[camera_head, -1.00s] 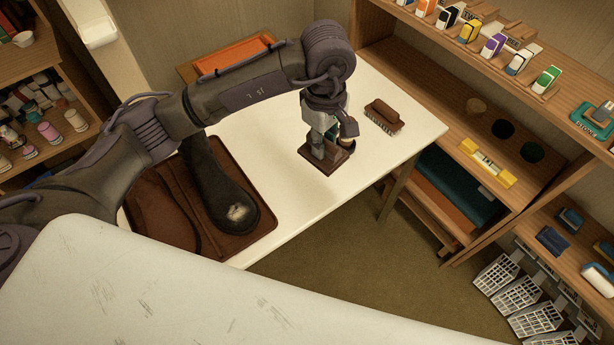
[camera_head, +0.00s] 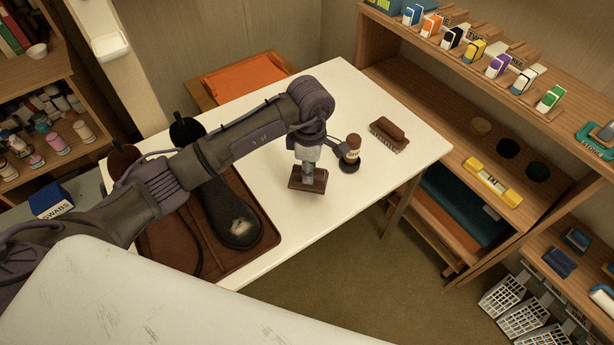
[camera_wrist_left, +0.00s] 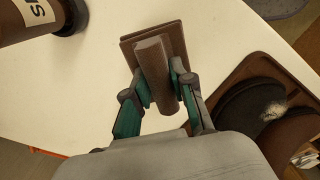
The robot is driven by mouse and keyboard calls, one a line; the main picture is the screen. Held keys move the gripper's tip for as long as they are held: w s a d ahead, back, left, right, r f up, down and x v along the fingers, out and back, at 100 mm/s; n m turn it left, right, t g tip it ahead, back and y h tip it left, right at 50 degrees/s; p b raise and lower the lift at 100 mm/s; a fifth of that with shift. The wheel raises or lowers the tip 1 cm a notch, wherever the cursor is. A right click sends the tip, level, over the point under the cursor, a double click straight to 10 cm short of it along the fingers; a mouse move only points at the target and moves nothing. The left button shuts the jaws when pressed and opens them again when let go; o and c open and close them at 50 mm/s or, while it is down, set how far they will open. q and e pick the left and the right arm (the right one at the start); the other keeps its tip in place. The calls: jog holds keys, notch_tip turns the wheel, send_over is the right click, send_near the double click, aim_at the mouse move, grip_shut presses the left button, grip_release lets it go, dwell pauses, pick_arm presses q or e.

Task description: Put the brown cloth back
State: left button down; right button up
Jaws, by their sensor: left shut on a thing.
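The brown cloth (camera_head: 298,183) appears as a flat, layered brown square with a thick roll on top. My left gripper (camera_head: 308,168) is shut on it over the white table. In the left wrist view the two fingers (camera_wrist_left: 160,80) clasp the roll of the cloth (camera_wrist_left: 174,31) from both sides. I cannot tell whether the cloth touches the table. My right gripper is not in view.
A dark-based bottle (camera_head: 352,150) stands just right of the cloth. A brown brush (camera_head: 390,135) lies farther back. Dark shoes lie on a brown mat (camera_head: 262,250) at left. Shelves (camera_head: 440,130) stand at right. The table's (camera_head: 345,95) back is clear.

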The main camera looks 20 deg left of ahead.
pick_arm(q)
jog(key=shift+a+f, duration=0.3)
jog(key=shift+f, duration=0.1)
notch_tip(320, 180, down, 3)
jog(key=shift+f+p, duration=0.15)
jog(key=shift+p, duration=0.2)
jog(key=shift+f, duration=0.25)
jog(key=c, duration=1)
grip_release()
jog(key=shift+r, duration=0.3)
notch_tip(320, 180, up, 12)
jog(key=shift+f+b, duration=0.15)
jog(key=shift+b, duration=0.65)
